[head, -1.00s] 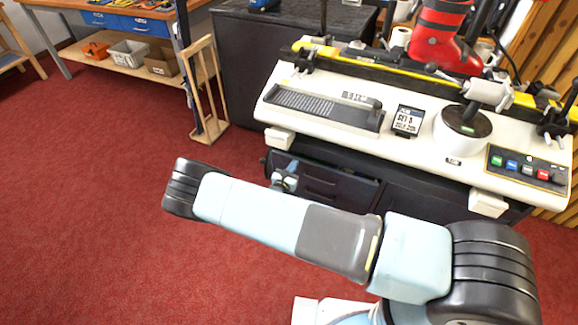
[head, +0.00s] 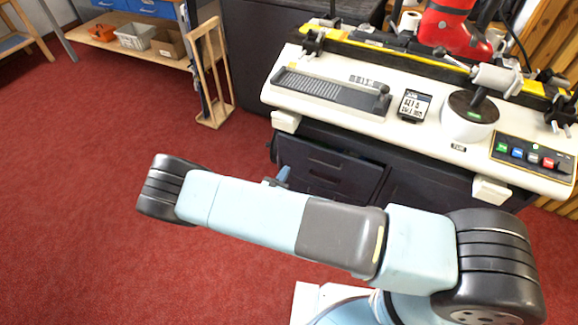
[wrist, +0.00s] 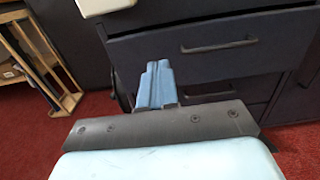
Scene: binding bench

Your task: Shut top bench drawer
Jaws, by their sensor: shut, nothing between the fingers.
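The top bench drawer (head: 330,168) is a dark front with a bar handle under the left part of the white-topped bench. It also shows in the wrist view (wrist: 235,62), its front above a lower drawer (wrist: 210,93). I cannot tell exactly how far it stands out. My gripper (wrist: 157,66) has its blue fingers together, empty, in front of the left part of the drawer fronts. I cannot tell whether they touch. In the head view my gripper (head: 284,174) is mostly hidden behind my arm, which also covers the lower drawer fronts.
The white bench top (head: 420,135) carries a black tray, a small display and a button panel (head: 530,154). A wooden rack (head: 209,75) stands at the left beside a dark cabinet (head: 260,55). The red carpet (head: 80,130) at the left is clear.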

